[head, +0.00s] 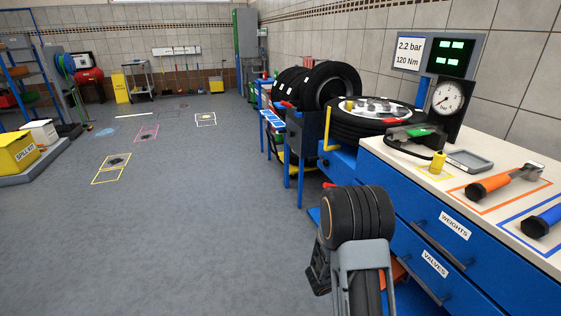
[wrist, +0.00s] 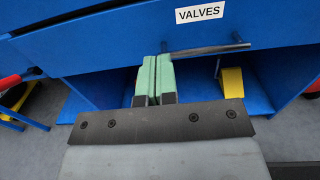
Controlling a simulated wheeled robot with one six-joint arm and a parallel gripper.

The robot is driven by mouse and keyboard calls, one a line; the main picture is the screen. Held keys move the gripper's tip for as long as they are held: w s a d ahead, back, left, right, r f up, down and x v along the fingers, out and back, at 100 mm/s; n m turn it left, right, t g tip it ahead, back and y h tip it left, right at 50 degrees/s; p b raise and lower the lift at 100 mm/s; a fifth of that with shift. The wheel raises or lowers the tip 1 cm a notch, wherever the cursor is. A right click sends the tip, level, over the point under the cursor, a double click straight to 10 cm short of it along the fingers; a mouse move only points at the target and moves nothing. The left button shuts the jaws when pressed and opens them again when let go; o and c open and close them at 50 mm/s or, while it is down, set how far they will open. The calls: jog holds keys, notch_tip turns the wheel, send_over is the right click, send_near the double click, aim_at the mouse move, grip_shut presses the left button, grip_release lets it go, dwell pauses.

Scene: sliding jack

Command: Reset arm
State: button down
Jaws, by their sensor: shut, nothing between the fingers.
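My gripper (wrist: 157,78) shows in the wrist view with its two pale green fingers pressed together and nothing between them. The fingers point at the blue workbench, just below the drawer marked VALVES (wrist: 200,12). The drawer's dark handle (wrist: 207,49) lies just right of the fingertips; I cannot tell whether they touch it. In the head view my arm stands at the lower middle, in front of the blue cabinet (head: 440,240), and my gripper is hidden there.
The bench top (head: 405,160) carries a gauge (head: 447,97), an orange-handled tool (head: 490,187) and a grey tray (head: 470,161). A wheel (head: 352,127) lies beyond it. A yellow wedge-like object (wrist: 232,82) sits under the bench. Open floor (head: 200,220) lies to the left.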

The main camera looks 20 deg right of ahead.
jog(key=s+a+f+m+g+y, duration=0.1)
jog(key=s+f+m+g+y, duration=0.25)
jog(key=s+m+g, duration=0.2)
jog(key=s+a+r+m+g+y+p, duration=0.2)
jog(key=s+a+r+m+y+p, duration=0.2)
jog(key=a+r+m+y+p, duration=0.15)
jog(key=a+r+m+t+y+p, duration=0.2)
jog(key=a+r+p, duration=0.4)
jog(key=r, duration=0.4)
jog(key=w+a+r+m+t+y+p, duration=0.1)
jog(key=a+r+m+t+y+p, duration=0.2)
jog(key=a+r+p, duration=0.3)
jog(key=w+a+r+m+t+y+p, duration=0.1)
jog(key=a+r+t+y+p, duration=0.3)
jog(key=r, duration=1.2)
jog(key=shift+a+r+m+t+p, duration=0.25)
jog(key=shift+a+m+t+p, duration=0.2)
jog(key=shift+a+m+p, duration=0.55)
